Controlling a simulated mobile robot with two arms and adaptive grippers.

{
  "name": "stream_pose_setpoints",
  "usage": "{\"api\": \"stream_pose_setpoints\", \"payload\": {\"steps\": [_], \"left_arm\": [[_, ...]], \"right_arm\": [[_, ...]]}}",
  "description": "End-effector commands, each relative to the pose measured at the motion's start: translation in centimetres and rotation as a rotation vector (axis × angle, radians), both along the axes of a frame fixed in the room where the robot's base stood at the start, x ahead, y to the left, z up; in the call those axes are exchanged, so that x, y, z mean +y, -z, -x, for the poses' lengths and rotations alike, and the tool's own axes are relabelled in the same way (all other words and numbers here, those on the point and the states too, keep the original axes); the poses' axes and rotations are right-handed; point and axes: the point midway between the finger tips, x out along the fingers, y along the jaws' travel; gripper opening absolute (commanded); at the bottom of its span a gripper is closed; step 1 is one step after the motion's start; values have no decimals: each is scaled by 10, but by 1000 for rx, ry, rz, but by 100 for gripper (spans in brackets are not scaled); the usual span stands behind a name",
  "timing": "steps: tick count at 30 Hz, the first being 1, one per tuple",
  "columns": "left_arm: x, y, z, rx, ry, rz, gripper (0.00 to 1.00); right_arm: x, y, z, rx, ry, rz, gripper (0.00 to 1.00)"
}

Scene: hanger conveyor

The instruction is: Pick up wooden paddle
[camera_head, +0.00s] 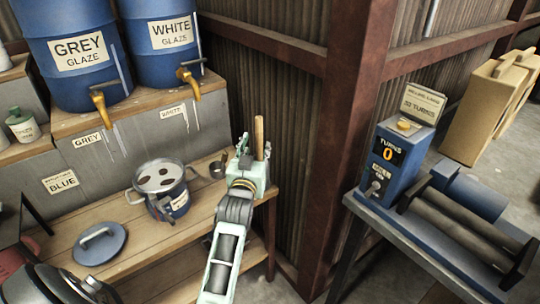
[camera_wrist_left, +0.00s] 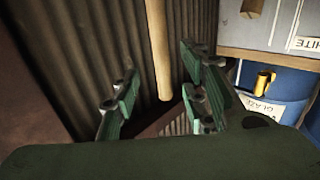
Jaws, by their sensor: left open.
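The wooden paddle shows as an upright tan stick (camera_head: 259,135) at the open jaws of my left gripper (camera_head: 255,154) in the head view. In the left wrist view the stick (camera_wrist_left: 158,45) comes down from the top, and its rounded lower end lies in the gap between the open green fingers (camera_wrist_left: 160,92). A gap shows on each side of it, and no finger is seen pressing on it. The rest of the paddle is out of view. My right gripper is not in view.
A pot (camera_head: 160,186) with dark spots on its top, a blue lid (camera_head: 99,243) and a small metal cup (camera_head: 219,168) are on the wooden bench (camera_head: 115,215) at left. Blue glaze barrels (camera_head: 75,55) stand behind. A corrugated wall (camera_head: 300,130) and rusty post (camera_head: 352,140) are close right of the gripper.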

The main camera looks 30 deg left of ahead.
Motion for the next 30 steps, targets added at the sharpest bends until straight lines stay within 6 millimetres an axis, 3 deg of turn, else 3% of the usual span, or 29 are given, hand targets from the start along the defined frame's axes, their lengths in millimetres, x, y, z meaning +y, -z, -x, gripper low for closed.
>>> {"api": "stream_pose_setpoints", "payload": {"steps": [18,27,30], "left_arm": [[27,3,-62,3,1,-1,40],[29,3,-66,2,1,0,40],[29,3,-66,2,1,0,33]], "right_arm": [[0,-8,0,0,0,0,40],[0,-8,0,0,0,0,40],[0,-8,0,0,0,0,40]]}}
